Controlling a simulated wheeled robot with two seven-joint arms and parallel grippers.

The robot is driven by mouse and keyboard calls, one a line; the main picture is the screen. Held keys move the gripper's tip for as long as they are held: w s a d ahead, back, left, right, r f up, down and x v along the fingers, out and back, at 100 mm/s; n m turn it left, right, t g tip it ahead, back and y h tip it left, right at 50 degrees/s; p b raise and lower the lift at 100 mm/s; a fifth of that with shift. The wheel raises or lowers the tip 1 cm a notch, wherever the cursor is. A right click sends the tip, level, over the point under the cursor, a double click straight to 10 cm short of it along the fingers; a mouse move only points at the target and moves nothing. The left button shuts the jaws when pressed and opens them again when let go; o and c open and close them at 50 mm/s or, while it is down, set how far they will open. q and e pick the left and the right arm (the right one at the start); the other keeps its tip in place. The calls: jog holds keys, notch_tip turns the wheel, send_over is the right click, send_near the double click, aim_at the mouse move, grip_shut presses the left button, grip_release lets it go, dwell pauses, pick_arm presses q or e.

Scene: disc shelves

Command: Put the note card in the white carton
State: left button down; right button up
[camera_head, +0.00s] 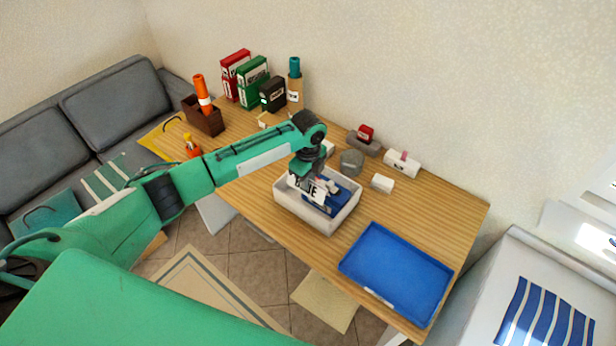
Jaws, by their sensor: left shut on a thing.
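The note card (300,186) is white with dark lettering and hangs below my left gripper (311,174), which is shut on it. The white carton (321,228) is an open, low box on the wooden table. The card overlaps the carton's opening in this view; I cannot tell whether it is inside or just above. A blue thing with white parts (343,191) lies in the carton, partly hidden by the card and gripper. My right gripper is not in view.
A blue tray (396,272) lies at the table's right front. A grey pot (351,162), a small white box (382,183) and a white block (402,164) stand behind the carton. Binders (252,80) and a brown holder (204,117) stand at the back left.

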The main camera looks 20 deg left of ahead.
pick_arm(q)
jog(key=shift+f, duration=0.25)
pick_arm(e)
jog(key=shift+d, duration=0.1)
pick_arm(q)
jog(key=c, duration=1.3)
grip_release()
jog(key=shift+o, duration=0.2)
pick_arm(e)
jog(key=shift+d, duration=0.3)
pick_arm(q)
jog(key=shift+r, duration=0.15)
jog(key=shift+r, duration=0.35)
notch_tip(320, 180, up, 12)
jog(key=b, duration=0.3)
jog(key=shift+r, duration=0.15)
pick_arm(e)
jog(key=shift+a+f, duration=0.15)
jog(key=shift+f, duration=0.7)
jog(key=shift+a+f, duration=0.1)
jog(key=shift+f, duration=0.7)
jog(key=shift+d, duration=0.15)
